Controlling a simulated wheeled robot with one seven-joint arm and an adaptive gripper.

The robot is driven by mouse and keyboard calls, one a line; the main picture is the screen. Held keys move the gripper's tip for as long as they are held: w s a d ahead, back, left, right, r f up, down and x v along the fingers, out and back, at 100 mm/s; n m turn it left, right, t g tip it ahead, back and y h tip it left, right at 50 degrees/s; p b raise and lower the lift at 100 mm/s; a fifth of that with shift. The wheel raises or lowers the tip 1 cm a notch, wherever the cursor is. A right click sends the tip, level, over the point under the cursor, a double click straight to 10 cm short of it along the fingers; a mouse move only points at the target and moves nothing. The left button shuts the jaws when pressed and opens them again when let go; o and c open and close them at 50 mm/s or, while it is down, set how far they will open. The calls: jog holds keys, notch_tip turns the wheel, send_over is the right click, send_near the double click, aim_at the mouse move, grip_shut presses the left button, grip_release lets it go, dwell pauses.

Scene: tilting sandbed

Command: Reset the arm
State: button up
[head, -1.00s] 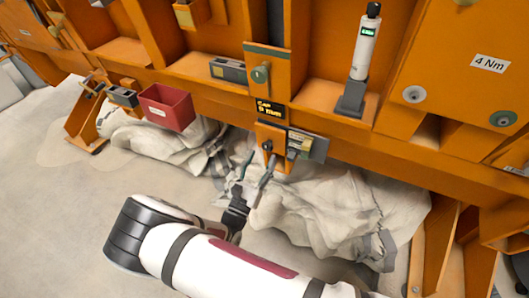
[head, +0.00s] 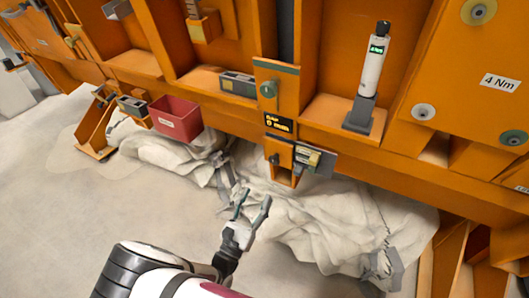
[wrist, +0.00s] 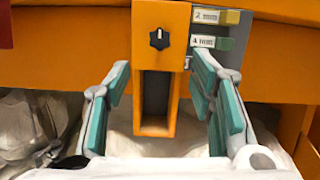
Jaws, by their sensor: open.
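My gripper (head: 252,212) is open and empty in the head view, at the end of my white arm. It is below and in front of the orange structure, apart from it. In the wrist view its two teal-padded fingers (wrist: 165,105) stand wide apart. Between them shows an orange bracket with a slot (wrist: 154,105) and a black knob (wrist: 159,38) above it. Nothing lies between the fingers.
The orange structure carries a red bin (head: 176,118) and a white cylindrical tool with a lit display (head: 373,66) upright in a dark holder. A small display (head: 279,124) sits above the bracket. White crumpled sheeting (head: 330,225) lies below. The floor at left (head: 70,220) is clear.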

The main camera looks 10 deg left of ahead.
jog(key=w+d+r+m+g+h, duration=0.2)
jog(key=d+r+m+g+h, duration=0.7)
jog(key=d+r+m+g, duration=0.3)
jog(key=s+d+r+m+g+y, duration=0.3)
jog(key=s+d+r+m+g, duration=0.3)
jog(key=d+r+m+g, duration=0.45)
jog(key=s+d+r+m+g+y, duration=0.1)
jog(key=s+d+r+m+y, duration=0.1)
jog(key=s+d+r+y, duration=0.3)
jog(key=s+d+r+m+y, duration=0.2)
jog(key=s+d+r, duration=0.1)
jog(key=s, duration=0.3)
jog(key=s+a+r+m+t+y, duration=0.1)
jog(key=s+m+t+y, duration=0.15)
jog(key=s, duration=0.35)
jog(key=s+a+r+m+t+y, duration=0.1)
jog(key=s+r+m+y, duration=0.1)
jog(key=s+m+y, duration=0.35)
notch_tip(320, 180, up, 15)
jog(key=s+n+t+h+p, duration=0.1)
jog(key=t+p, duration=0.2)
jog(key=p, duration=1)
jog(key=shift+n+h+p, duration=0.35)
jog(key=shift+h, duration=0.05)
jog(key=shift+a, duration=0.1)
